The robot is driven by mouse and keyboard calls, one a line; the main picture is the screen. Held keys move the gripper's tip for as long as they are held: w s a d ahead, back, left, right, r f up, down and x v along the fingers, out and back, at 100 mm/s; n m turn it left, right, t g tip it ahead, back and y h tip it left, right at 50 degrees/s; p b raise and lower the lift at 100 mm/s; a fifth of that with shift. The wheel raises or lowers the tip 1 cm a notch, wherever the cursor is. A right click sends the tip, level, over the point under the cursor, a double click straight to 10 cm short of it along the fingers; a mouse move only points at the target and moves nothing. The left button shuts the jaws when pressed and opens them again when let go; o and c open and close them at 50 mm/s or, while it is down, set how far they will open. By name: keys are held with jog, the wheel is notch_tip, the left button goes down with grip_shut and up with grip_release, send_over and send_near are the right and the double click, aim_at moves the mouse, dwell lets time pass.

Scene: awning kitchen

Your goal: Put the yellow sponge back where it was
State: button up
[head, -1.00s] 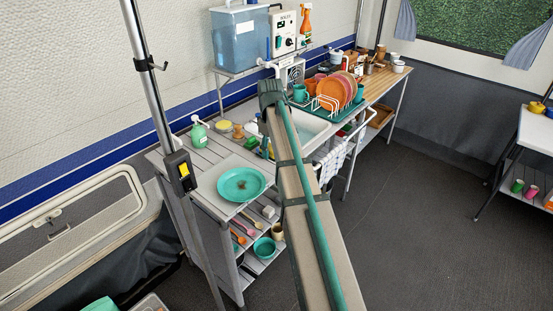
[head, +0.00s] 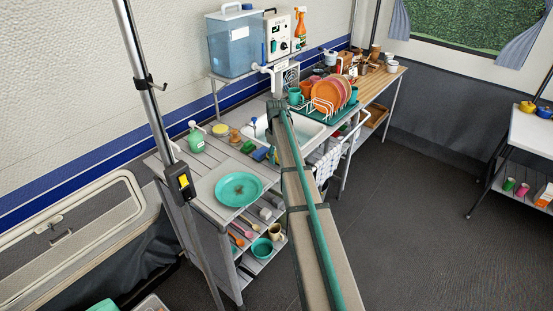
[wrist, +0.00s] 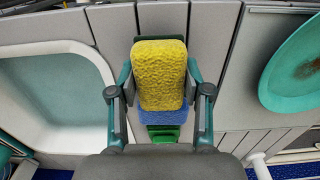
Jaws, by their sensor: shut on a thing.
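My gripper (wrist: 159,84) is shut on the yellow sponge (wrist: 159,62) in the wrist view, with a finger at each side of it. A blue sponge (wrist: 121,127) shows just below it in the picture, partly covered, and a green block (wrist: 163,134) shows beyond that. I cannot tell whether the yellow sponge touches the blue one. In the head view the blue sponge (head: 260,154) lies on the counter left of my arm. The yellow sponge and my fingers are hidden or too small to tell there.
The white sink (wrist: 55,145) is left of the gripper in the wrist view. A teal plate (head: 239,188) lies on the grey slatted counter (head: 215,164). A green soap bottle (head: 196,141) stands at the back. A dish rack with orange plates (head: 326,93) stands beyond the sink.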

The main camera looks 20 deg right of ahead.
jog(key=shift+f+p, duration=0.4)
jog(key=shift+f, duration=0.75)
jog(key=shift+f, duration=0.15)
jog(key=o, duration=1.1)
notch_tip(320, 180, up, 12)
jog(key=b, duration=0.3)
jog(key=shift+r+b, duration=0.2)
jog(key=shift+b, duration=0.2)
jog(key=shift+f, duration=0.1)
